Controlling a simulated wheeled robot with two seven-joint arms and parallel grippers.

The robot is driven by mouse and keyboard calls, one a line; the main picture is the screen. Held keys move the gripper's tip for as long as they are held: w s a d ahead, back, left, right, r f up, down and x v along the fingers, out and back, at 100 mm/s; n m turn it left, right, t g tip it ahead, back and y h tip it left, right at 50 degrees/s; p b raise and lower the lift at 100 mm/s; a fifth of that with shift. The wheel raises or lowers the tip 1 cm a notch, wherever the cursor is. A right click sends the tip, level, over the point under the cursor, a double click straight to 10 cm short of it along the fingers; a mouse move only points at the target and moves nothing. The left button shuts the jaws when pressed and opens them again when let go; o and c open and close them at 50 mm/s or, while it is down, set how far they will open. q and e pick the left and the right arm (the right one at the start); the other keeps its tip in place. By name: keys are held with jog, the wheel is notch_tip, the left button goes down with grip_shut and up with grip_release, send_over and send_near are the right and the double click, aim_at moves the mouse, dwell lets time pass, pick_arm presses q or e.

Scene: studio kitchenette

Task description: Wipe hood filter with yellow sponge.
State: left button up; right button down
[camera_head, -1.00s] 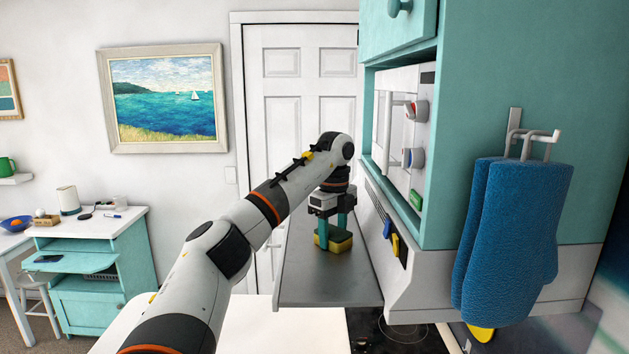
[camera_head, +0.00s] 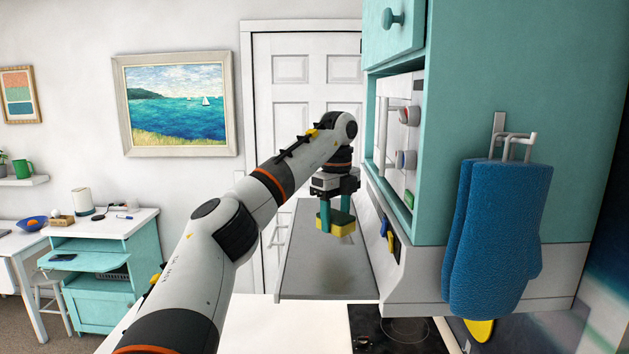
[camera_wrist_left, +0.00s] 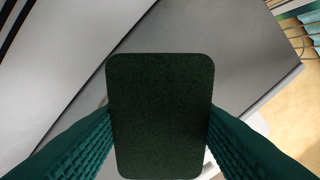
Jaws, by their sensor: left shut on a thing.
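My left gripper (camera_head: 336,214) is shut on the yellow sponge (camera_head: 340,229), which has a dark green upper face. The fingers hold it by two opposite sides. In the left wrist view the sponge's green face (camera_wrist_left: 160,115) sits between the green fingers (camera_wrist_left: 160,130). The hood filter (camera_head: 318,262) looks like the flat grey panel sticking out from the hood's underside. The sponge is over its far part; I cannot tell whether it touches. A faint brownish smudge shows on the panel's nearer half. My right gripper is not in view.
The hood and teal cabinet (camera_head: 480,90) stand close on the right, with blue mitts (camera_head: 497,235) hanging from a hook. A dark cooktop (camera_head: 400,330) and white counter (camera_head: 250,325) lie below. A white door (camera_head: 300,120) stands behind.

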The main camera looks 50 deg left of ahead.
pick_arm(q)
jog(key=shift+s+d+r, duration=0.15)
jog(key=shift+d+r, duration=0.05)
jog(key=shift+r, duration=0.7)
jog(key=shift+a+r, duration=0.2)
jog(key=shift+r, duration=0.15)
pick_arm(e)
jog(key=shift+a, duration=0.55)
pick_arm(q)
jog(key=shift+d, duration=0.1)
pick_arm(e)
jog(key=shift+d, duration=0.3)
